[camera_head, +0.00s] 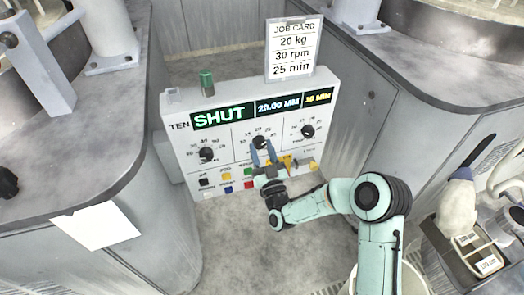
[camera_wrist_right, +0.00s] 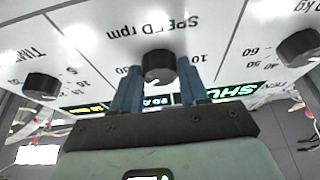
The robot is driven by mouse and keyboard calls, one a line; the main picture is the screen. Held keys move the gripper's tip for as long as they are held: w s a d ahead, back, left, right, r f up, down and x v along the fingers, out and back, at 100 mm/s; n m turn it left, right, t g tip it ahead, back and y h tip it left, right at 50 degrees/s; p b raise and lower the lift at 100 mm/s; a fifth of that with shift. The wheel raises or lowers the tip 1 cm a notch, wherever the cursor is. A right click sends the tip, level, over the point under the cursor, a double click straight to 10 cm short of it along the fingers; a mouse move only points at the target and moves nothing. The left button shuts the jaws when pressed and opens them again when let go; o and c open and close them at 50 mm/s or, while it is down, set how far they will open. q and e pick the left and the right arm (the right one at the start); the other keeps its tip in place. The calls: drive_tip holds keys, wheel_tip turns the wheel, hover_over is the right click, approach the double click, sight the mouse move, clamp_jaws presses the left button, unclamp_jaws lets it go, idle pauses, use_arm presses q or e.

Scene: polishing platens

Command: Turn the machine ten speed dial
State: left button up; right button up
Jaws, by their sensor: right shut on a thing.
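The machine ten panel (camera_head: 181,151) is a white box with three black dials in a row. The speed dial (camera_head: 260,142) is the middle one. In the right wrist view the speed dial (camera_wrist_right: 158,66) sits under the upside-down words "SPEED rpm". My right gripper (camera_head: 264,149) is shut on it, with one blue finger on each side, as the right wrist view also shows (camera_wrist_right: 160,80). The fingers hide part of the scale, and I cannot read the dial's pointer. My left gripper is not in view.
The left dial (camera_head: 207,155) and time dial (camera_head: 308,131) flank it. Coloured buttons (camera_head: 249,184) lie below; a "SHUT" display (camera_head: 222,115) is above. A job card (camera_head: 293,50) reads 20 kg, 30 rpm, 25 min. Grey benches stand on both sides.

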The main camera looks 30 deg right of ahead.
drive_tip(key=m+h, duration=0.2)
drive_tip(key=m, duration=0.1)
drive_tip(key=shift+a+f+m+g, duration=0.1)
drive_tip(key=shift+a+m+g, duration=0.1)
drive_tip(key=shift+m+g, duration=0.1)
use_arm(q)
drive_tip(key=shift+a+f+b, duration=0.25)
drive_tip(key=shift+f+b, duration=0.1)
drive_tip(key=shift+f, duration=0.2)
use_arm(e)
drive_tip(key=shift+m+g+h, duration=0.6)
drive_tip(key=shift+m+h, duration=0.2)
drive_tip(key=shift+m, duration=1.2)
drive_tip(key=o, duration=1.1)
drive_tip(key=shift+c, duration=0.2)
